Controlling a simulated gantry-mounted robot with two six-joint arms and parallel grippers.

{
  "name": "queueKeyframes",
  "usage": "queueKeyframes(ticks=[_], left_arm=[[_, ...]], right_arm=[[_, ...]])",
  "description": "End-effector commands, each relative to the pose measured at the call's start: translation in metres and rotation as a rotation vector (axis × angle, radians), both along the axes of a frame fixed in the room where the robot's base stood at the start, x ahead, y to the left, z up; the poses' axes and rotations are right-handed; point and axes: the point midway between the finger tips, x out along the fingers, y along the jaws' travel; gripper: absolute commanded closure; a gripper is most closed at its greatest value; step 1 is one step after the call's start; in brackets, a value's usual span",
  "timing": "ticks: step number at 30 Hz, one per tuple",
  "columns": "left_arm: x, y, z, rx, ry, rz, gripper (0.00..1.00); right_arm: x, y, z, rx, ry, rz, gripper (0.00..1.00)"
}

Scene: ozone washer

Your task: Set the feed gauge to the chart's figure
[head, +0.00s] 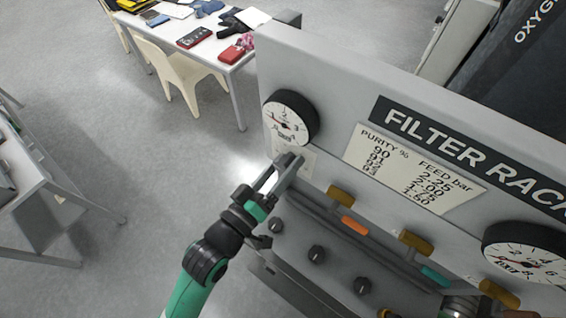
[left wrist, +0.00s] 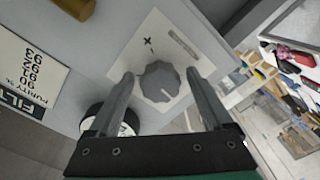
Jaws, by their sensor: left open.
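The small round gauge (head: 288,118) with a white dial and black rim sits at the left end of the filter rack panel. My left gripper (head: 288,172) is open just below the gauge, at the panel. In the left wrist view a grey knob (left wrist: 160,82) on a pale plate lies between its fingers, with gaps at both sides. In that view the gauge (left wrist: 97,121) is partly hidden behind a finger. My right gripper is not in view.
A larger gauge (head: 525,257) is at the panel's right. Brown handles (head: 341,196) stick out along the lower panel, with dark knobs (head: 316,254) beneath. A table (head: 243,57) with several items and a cream chair (head: 178,68) stand behind.

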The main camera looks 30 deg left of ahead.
Motion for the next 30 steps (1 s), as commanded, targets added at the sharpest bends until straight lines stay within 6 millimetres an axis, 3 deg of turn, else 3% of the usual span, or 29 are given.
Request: queueKeyframes(ticks=[8,21,30], left_arm=[[0.0021,-0.0004,-0.0004,0.000,0.000,0.000,0.18],[0.0018,-0.0003,-0.0003,0.000,0.000,0.000,0.97],[0.0018,-0.0002,-0.0001,0.024,-0.004,0.000,1.00]], right_arm=[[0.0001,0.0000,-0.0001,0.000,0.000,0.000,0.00],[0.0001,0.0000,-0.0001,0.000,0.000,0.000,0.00],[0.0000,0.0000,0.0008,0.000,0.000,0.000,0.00]])
